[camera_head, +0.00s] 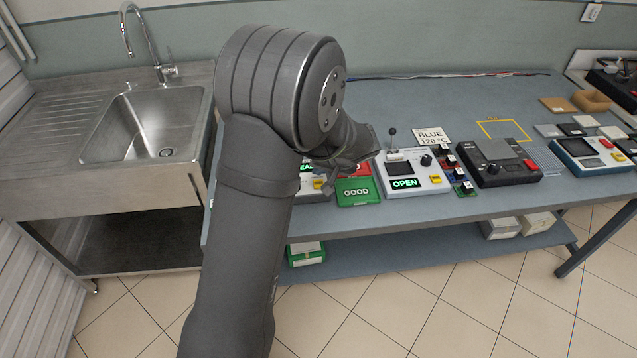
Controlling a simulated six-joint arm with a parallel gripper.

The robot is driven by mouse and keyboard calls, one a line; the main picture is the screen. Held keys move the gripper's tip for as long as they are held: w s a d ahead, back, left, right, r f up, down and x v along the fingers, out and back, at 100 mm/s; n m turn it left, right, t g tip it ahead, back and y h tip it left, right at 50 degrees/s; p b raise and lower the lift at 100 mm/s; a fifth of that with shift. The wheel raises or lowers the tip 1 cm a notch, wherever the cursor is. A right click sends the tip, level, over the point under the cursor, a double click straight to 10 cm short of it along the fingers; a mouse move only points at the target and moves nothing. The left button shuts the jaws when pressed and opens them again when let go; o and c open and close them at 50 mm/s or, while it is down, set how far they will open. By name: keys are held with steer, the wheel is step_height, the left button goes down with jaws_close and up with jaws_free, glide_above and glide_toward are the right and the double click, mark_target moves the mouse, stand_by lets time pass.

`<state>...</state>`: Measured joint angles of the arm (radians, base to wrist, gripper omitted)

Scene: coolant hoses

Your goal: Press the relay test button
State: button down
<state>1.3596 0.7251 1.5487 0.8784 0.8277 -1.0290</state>
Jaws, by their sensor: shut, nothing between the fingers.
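My gripper (358,160) is at the end of the dark grey arm, pointing right and down above the bench. It is small and partly merged with the wrist, and its fingers look shut and empty. Just below it is a pale device (314,195), largely hidden by my arm, with a green display and a yellow button (319,184). No label reading relay test is legible, so I cannot tell which button it is. To the right, a white device (405,166) has a lever, a black knob, a display reading OPEN and a yellow button (435,180).
Green GOOD tray (357,198) and red tray (357,170) lie beside the white device. A dark device (497,170) with a red button and a blue device (578,160) stand further right. Small coloured blocks (464,188) stand between devices. A sink (150,130) is at left.

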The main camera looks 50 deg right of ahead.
mark_target(320, 185)
steer(key=shift+f, duration=0.85)
steer(key=shift+f, duration=0.1)
stand_by(1.4)
steer(key=shift+f, duration=0.3)
steer(key=shift+f, duration=0.45)
stand_by(0.5)
stand_by(0.3)
steer(key=shift+r, duration=0.85)
steer(key=shift+r, duration=2.55)
steer(key=shift+f, duration=0.15)
